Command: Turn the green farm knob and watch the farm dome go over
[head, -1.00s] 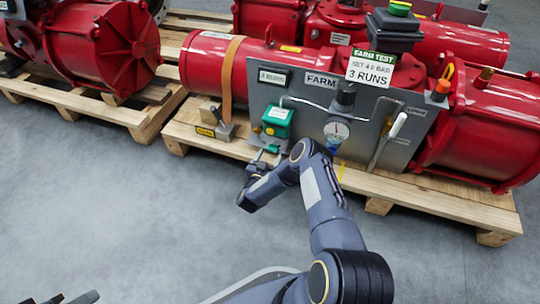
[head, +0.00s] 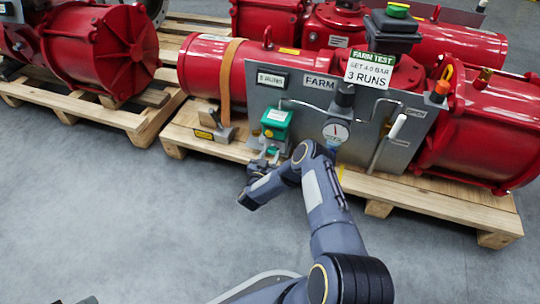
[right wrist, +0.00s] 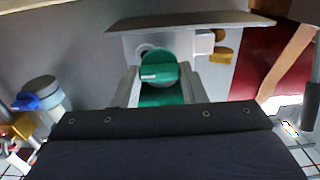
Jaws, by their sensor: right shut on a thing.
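The green farm knob (right wrist: 157,70) sits on the lower front of a green box (head: 276,124) on the grey FARM panel. My right gripper (head: 268,156) reaches this knob; in the right wrist view its fingers (right wrist: 158,90) stand on either side and are shut on it. A light pointer line on the knob lies roughly level in that view. The farm dome (head: 398,10), green with some yellow, tops the dark box above the FARM TEST card. Only a dark scrap of my left gripper (head: 88,300) shows at the bottom left edge.
The gauge (head: 335,132) is right of the green box. A white-handled lever (head: 390,138) stands further right. Red actuators (head: 478,135) rest on a wooden pallet (head: 440,199); another pallet (head: 100,113) is at left. The grey floor in front is clear.

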